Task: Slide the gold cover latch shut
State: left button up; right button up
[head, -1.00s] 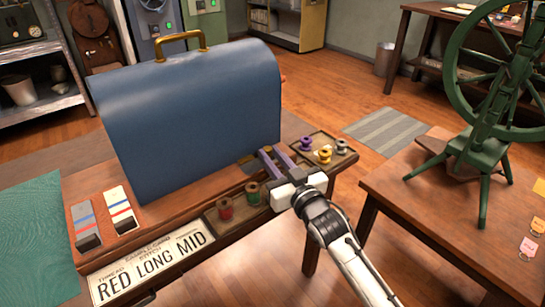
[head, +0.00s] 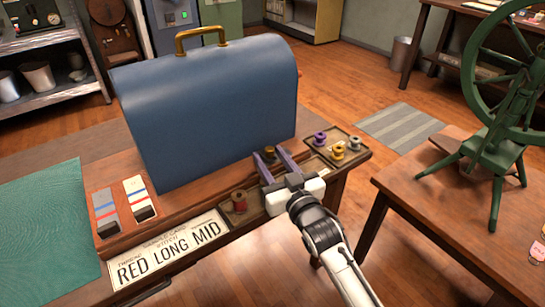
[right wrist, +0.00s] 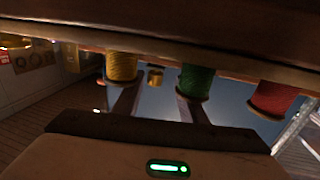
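The blue domed cover (head: 215,110) stands shut on the wooden sewing base, a gold handle (head: 201,38) on top. The small gold latch knob (head: 269,151) is low at the cover's front right; it also shows in the right wrist view (right wrist: 155,76), against the blue cover. My right gripper (head: 271,157) is open, with its two purple-grey fingers either side of the knob; I cannot tell whether either finger touches it. In the right wrist view the fingers (right wrist: 155,98) stand apart with the knob between and beyond them. My left gripper is not in view.
A red spool (head: 239,202) stands just left of my right gripper; a green spool (right wrist: 195,80) shows close by in the wrist view. A tray (head: 358,157) with several spools lies to the right. A green spinning wheel (head: 492,155) stands right.

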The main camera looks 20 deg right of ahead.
jog(key=shift+d, duration=0.15)
jog(key=shift+s, duration=0.4)
pick_arm(q)
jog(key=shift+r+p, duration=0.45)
jog(key=shift+p, duration=0.05)
pick_arm(e)
jog(key=s, duration=0.9)
jog(key=shift+s+d, duration=0.2)
jog(key=shift+d, duration=0.15)
